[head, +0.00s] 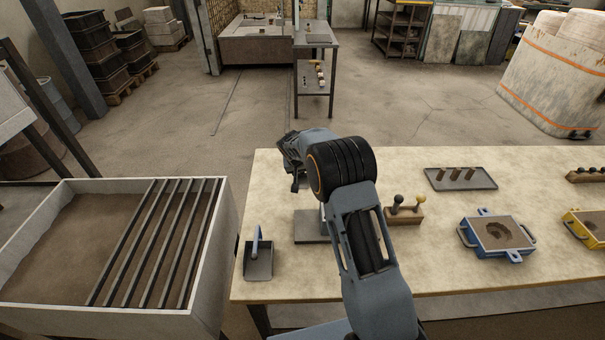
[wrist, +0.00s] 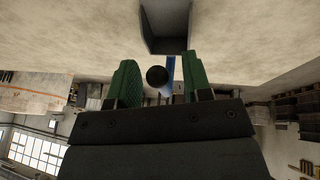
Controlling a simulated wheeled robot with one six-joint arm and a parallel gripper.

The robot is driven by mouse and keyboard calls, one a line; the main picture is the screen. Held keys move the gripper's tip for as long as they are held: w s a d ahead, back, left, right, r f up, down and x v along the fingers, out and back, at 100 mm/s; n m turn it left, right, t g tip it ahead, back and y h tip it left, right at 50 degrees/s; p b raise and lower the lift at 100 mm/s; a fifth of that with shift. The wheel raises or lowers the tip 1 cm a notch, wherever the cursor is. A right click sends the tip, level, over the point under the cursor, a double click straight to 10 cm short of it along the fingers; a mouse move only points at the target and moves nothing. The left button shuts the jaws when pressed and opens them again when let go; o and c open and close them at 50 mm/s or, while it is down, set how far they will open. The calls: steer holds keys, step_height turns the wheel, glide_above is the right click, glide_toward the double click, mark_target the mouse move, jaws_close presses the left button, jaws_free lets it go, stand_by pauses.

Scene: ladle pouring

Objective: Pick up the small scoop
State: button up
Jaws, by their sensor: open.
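The small scoop (head: 258,264) rests near the left end of the workbench, with a grey pan and a blue handle pointing up. My gripper (wrist: 160,85) is open, with green fingers on either side of that line of sight and neither seen touching the handle. In the head view my arm hides part of the gripper, which is above and to the right of the scoop.
A sand-filled box (head: 38,300) with bars stands left of the workbench (head: 430,200). A grey plate is partly behind my arm. A small block with two knobs (head: 404,212), a blue mould (head: 497,234) and a grey tray (head: 461,178) sit to the right.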

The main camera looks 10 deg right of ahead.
steer(key=shift+c, duration=0.2)
jaws_close()
stand_by(0.3)
